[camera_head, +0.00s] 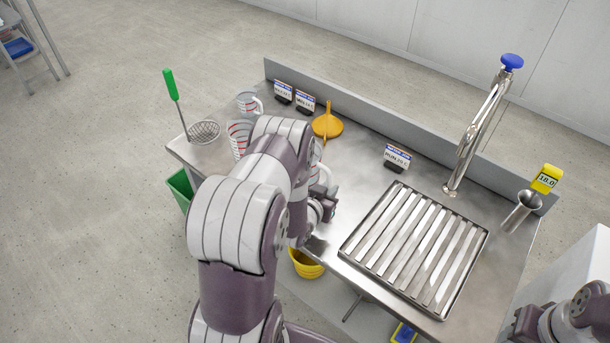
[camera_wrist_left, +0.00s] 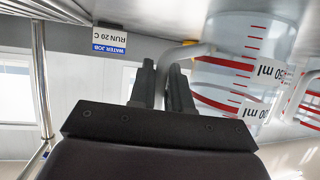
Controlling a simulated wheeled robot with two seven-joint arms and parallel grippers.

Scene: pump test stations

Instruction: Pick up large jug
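A clear measuring jug with red marks (camera_head: 316,176) is on the steel bench, mostly hidden behind my left arm in the head view. It looks large in the left wrist view (camera_wrist_left: 232,62), with its pale handle by my fingers. My left gripper (camera_head: 326,204) is at this handle. In the wrist view its two dark fingers (camera_wrist_left: 162,72) stand close together with the handle between them and little gap. Two more clear jugs, one smaller (camera_head: 247,103) and one red-marked (camera_head: 238,136), stand further left. My right gripper (camera_head: 528,324) is at the lower right; its fingers are unclear.
A yellow funnel (camera_head: 327,124) and small label signs (camera_head: 397,159) stand along the back. A slatted drain tray (camera_head: 416,246) and tall tap (camera_head: 473,135) are to the right. A strainer with a green handle (camera_head: 203,131) is at the left end. A yellow bucket (camera_head: 307,264) is below the front edge.

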